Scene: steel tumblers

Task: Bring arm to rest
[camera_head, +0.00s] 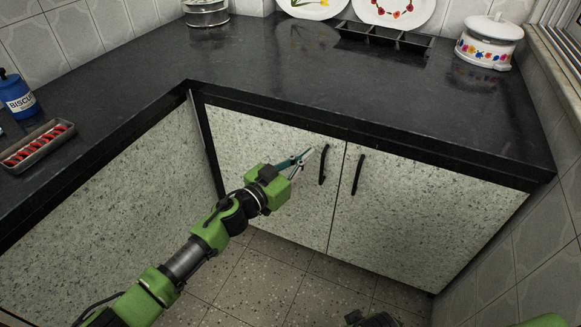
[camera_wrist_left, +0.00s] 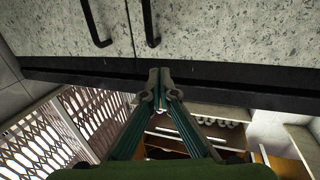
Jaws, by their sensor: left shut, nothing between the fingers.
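My left gripper (camera_head: 303,160) is in front of the cabinet doors, below the front edge of the dark counter. It is shut and holds nothing. In the left wrist view my left gripper (camera_wrist_left: 159,82) shows its two fingertips together, in front of the counter's dark edge. My left arm (camera_head: 190,257) comes in from the lower left of the head view and is partly stretched out.
The dark counter (camera_head: 300,72) bends in an L. On it are a tray of red items (camera_head: 38,145), a blue biscuit jar (camera_head: 17,95), a black divided tray (camera_head: 384,38) and a white flowered pot (camera_head: 489,42). Door handles (camera_head: 323,164) stick out beside the left gripper.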

